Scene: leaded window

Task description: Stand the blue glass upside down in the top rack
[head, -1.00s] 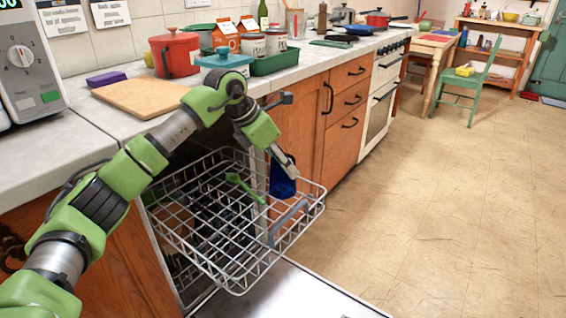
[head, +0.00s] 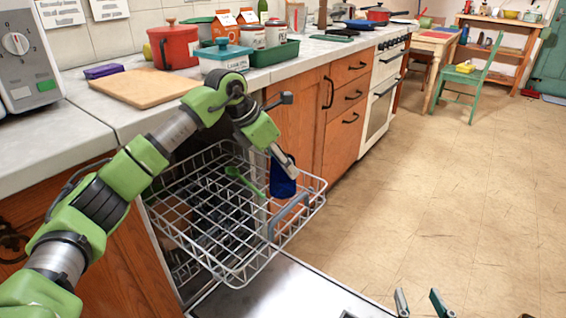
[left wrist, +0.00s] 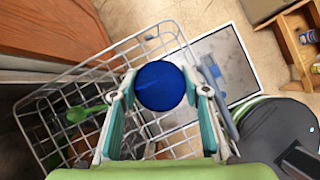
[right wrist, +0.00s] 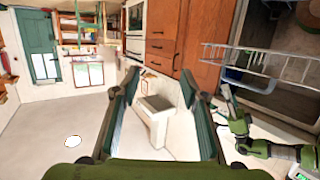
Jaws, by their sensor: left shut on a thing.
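The blue glass (head: 283,182) is in my left gripper (head: 281,160), whose fingers close around it from both sides. In the left wrist view the glass (left wrist: 160,86) shows a round blue end towards the camera between the fingers; I cannot tell for sure that it is the base. The wire top rack (head: 225,268) is pulled out of the dishwasher. The glass appears over the rack's right part, near its grey handle (head: 288,214); its exact height is unclear. My right gripper (head: 421,303) is open and empty at the bottom of the head view, away from the rack.
A green utensil (head: 243,181) lies in the rack's back part. The open dishwasher door (head: 285,290) is below. The counter (head: 105,112) on the left holds a cutting board (head: 135,88) and a red pot (head: 173,46). Floor on the right is clear.

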